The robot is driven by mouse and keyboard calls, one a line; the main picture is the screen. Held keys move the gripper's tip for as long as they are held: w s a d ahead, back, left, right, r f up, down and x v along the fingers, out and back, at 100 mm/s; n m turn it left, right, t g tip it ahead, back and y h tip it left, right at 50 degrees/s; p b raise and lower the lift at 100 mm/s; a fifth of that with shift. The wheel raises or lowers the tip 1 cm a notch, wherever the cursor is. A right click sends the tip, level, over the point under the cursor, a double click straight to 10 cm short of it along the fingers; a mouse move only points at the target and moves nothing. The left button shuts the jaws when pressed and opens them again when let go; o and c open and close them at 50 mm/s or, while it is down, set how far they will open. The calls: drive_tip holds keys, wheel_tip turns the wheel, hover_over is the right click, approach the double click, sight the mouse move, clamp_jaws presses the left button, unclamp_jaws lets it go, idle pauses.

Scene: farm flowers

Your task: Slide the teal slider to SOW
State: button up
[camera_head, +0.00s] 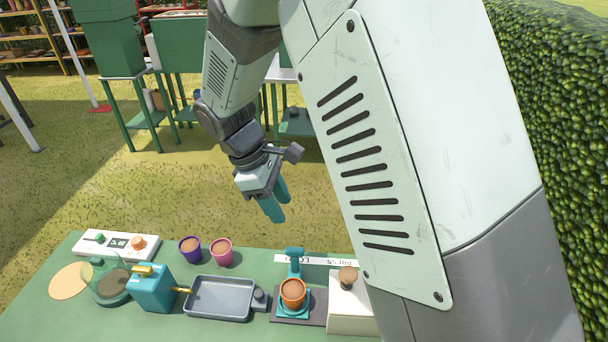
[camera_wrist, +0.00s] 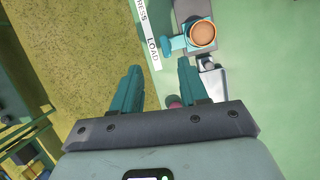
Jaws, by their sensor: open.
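The teal slider (camera_head: 293,257) sits on a dark rail on the green table, with an upright teal handle and a ring holding a terracotta pot (camera_head: 293,291). In the wrist view the slider (camera_wrist: 178,44) is beside the word LOAD on a white label strip (camera_wrist: 148,38). PRESS is also readable there; I cannot read SOW. My gripper (camera_head: 273,212) is open and empty, above and beyond the table's far edge in the head view. Its fingers (camera_wrist: 158,68) point toward the label side in the wrist view, apart from the slider.
A grey tray (camera_head: 220,281), a teal box with a yellow spout (camera_head: 151,288), and purple (camera_head: 190,250) and pink (camera_head: 221,252) pots stand left of the slider. A white block (camera_head: 350,305) stands to its right. My arm hides the table's right part.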

sight(294, 249)
drive_tip(key=shift+n, duration=0.6)
drive_tip(key=x, duration=0.4)
drive_tip(key=a+x, duration=0.1)
drive_tip(key=x, duration=0.4)
drive_tip(key=a+x, duration=0.1)
drive_tip(key=x, duration=0.3)
drive_tip(key=shift+s+f, duration=0.2)
drive_tip(key=shift+f, duration=0.35)
clamp_jaws()
